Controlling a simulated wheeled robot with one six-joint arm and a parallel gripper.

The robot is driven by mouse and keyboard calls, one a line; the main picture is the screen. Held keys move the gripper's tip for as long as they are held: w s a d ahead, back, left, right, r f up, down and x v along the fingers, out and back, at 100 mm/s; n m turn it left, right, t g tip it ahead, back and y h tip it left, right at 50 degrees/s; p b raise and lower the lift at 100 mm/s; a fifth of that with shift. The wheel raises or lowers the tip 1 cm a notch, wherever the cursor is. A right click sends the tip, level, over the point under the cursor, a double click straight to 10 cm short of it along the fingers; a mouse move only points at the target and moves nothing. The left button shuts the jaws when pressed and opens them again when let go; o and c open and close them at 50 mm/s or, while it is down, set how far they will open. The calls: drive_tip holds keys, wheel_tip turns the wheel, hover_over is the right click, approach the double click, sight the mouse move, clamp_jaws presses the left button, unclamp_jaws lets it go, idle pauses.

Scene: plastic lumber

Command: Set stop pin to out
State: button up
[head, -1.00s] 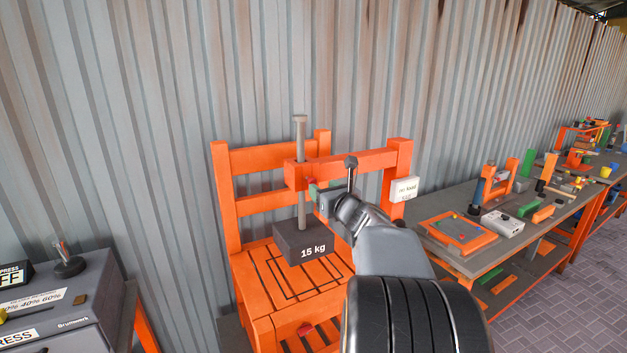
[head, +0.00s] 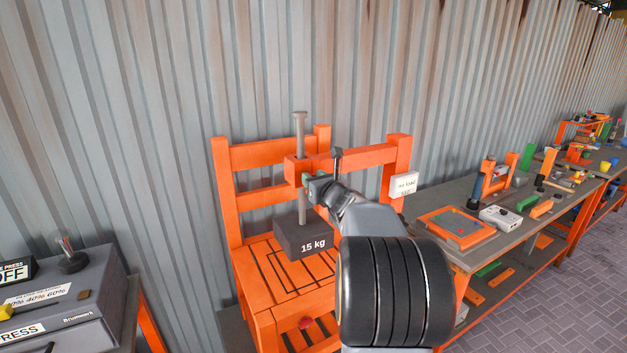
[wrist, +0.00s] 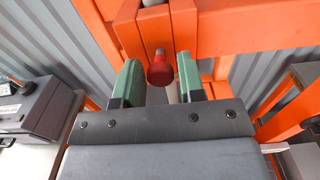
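The stop pin shows its red knob (wrist: 160,68) in the wrist view, sticking out of the orange frame (wrist: 158,22). My gripper (wrist: 160,78) is open, with one green finger on each side of the knob and a gap to each. In the head view my gripper (head: 307,183) is at the guide block, beside the grey vertical rod (head: 301,150). The knob is hidden there behind my gripper. The dark 15 kg weight (head: 305,238) hangs at the rod's lower end, above the orange slatted seat (head: 262,272).
A white label box (head: 404,185) is on the frame's right post. A grey machine (head: 70,305) stands at the left. A bench (head: 450,212) with several tools and parts runs along the right. A corrugated metal wall (head: 120,120) is behind.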

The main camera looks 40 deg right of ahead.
clamp_jaws()
drive_tip(key=s, duration=0.1)
drive_tip(key=s+b, duration=0.1)
drive_tip(key=s, duration=0.1)
drive_tip(key=shift+s+a, duration=0.1)
drive_tip(key=shift+a, duration=0.15)
drive_tip(key=shift+o, duration=1.7)
unclamp_jaws()
drive_tip(key=shift+s, duration=0.1)
drive_tip(key=s+a+b, duration=0.2)
drive_tip(key=s+b, duration=0.1)
drive_tip(key=s, duration=1)
drive_tip(key=shift+s, duration=0.35)
